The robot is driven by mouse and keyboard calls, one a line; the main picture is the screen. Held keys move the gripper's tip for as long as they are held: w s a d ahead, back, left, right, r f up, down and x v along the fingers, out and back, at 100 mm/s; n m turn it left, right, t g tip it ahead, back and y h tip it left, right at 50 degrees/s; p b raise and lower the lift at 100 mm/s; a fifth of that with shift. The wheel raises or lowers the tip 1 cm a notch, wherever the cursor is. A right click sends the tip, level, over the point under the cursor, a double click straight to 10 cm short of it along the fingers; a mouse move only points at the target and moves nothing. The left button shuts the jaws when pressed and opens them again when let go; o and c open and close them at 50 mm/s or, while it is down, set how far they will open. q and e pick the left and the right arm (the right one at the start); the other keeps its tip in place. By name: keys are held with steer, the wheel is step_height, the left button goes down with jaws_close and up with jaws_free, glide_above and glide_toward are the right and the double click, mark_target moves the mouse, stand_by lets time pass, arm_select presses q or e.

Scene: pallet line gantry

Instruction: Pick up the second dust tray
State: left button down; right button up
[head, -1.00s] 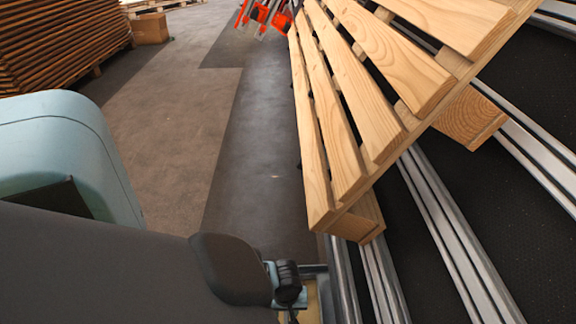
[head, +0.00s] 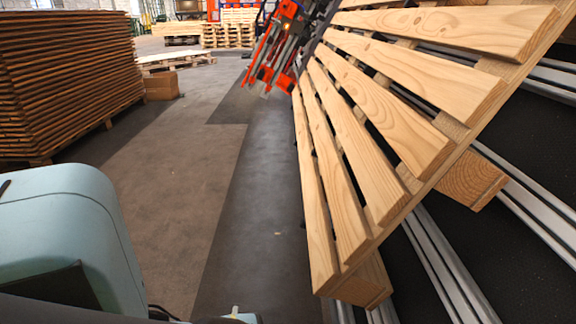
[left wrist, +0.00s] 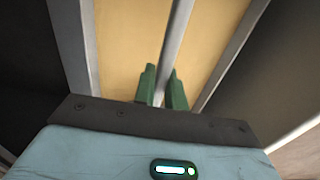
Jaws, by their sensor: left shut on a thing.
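In the left wrist view my left gripper (left wrist: 161,88) has its two green fingers shut on a thin grey metal bar. The bar runs up the middle of a tan, shallow tray-like surface (left wrist: 125,45) with grey strips along both sides. I take this to be the dust tray; its far end is out of frame. I cannot tell whether it is lifted or still resting on something. In the head view the tray and my left gripper's fingers are out of sight below the bottom edge. My right gripper is in neither current view.
A wooden pallet (head: 375,125) lies tilted over metal rails (head: 440,260) at right. An orange and grey mechanism (head: 274,48) stands beyond its left edge. The floor between (head: 165,180) is clear.

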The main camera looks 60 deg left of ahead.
steer(key=shift+w, duration=0.4)
steer(key=shift+s, duration=0.1)
stand_by(0.4)
